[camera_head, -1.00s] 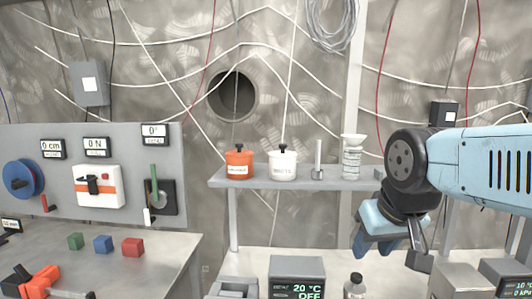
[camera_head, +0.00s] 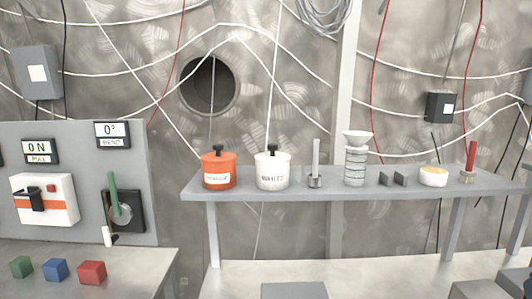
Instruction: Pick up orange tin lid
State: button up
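The orange tin (camera_head: 218,173) stands upright at the left end of the grey shelf (camera_head: 330,188). Its orange lid (camera_head: 218,156) with a black knob (camera_head: 218,148) sits on top of it. A white tin (camera_head: 272,172) with its own lid and black knob stands just to its right, apart from it. My gripper and arm are not in view now.
Right along the shelf stand a small post (camera_head: 315,166), a stacked grey piece with a funnel top (camera_head: 355,160), dark blocks (camera_head: 393,179), a white bowl (camera_head: 433,176) and a red stick (camera_head: 470,160). A control panel (camera_head: 75,190) and coloured cubes (camera_head: 55,269) are at left.

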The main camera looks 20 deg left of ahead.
aim_at(218, 157)
jog(key=u, duration=0.5)
jog(key=i, duration=0.1)
jog(key=z, duration=1.6)
jog(key=k, duration=2)
jog(key=u, duration=1.95)
jog(key=i, duration=1)
